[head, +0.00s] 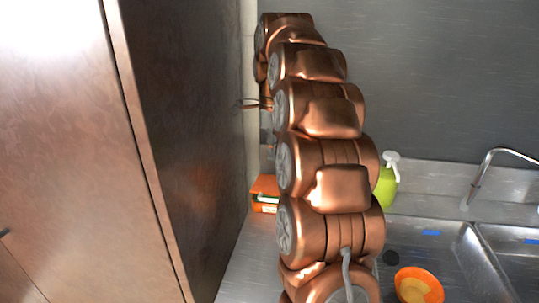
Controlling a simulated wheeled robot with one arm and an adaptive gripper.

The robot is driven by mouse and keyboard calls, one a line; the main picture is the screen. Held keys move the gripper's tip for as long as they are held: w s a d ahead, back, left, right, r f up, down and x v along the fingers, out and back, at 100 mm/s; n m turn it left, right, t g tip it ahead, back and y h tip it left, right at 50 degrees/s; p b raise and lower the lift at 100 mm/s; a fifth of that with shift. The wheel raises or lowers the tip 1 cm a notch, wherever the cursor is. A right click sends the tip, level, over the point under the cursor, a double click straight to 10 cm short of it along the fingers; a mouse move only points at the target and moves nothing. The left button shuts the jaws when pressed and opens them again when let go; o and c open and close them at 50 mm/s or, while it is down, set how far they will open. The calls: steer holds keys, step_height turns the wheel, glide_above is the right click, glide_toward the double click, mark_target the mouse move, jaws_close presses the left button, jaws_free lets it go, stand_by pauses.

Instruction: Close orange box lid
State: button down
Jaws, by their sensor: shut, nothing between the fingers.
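A small orange box (265,187) stands on the steel counter against the back wall, just right of the dark cabinet side. Something white and greenish shows in its front opening. My copper-coloured arm crosses in front of its right side and hides part of it. I cannot tell how its lid stands. My arm rises from the bottom of the head view to above the box.
A tall cabinet (190,130) fills the left, close to the box. A green pump bottle (386,187) stands behind my arm to the right. A steel sink with a faucet (485,172) lies at right, with an orange bowl (432,288) in it.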

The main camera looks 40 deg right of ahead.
mark_target(272, 200)
steer(key=shift+s+a+f+p, duration=0.1)
steer(key=shift+f+p, duration=0.9)
steer(key=shift+f, duration=2.2)
steer(key=shift+s+a+f+p, duration=0.1)
steer(key=shift+f+p, duration=0.9)
steer(key=shift+f, duration=2.15)
steer(key=shift+d+f, duration=0.1)
steer(key=shift+f, duration=0.05)
steer(key=f+b, duration=0.1)
steer(key=b, duration=0.2)
steer(key=shift+f+t+h, duration=0.15)
steer(key=shift+t+h, duration=0.15)
steer(key=f+b, duration=0.1)
steer(key=h+b, duration=0.1)
steer(key=b, duration=0.1)
steer(key=a+f+t+b, duration=0.1)
steer(key=b, duration=0.1)
steer(key=shift+s+f, duration=0.35)
steer(key=shift+s, duration=0.05)
steer(key=shift+h, duration=0.3)
step_height(272, 200, up, 14)
steer(key=s+a+b, duration=0.1)
steer(key=b, duration=0.1)
steer(key=shift+s+a, duration=0.3)
steer(key=shift+a, duration=0.1)
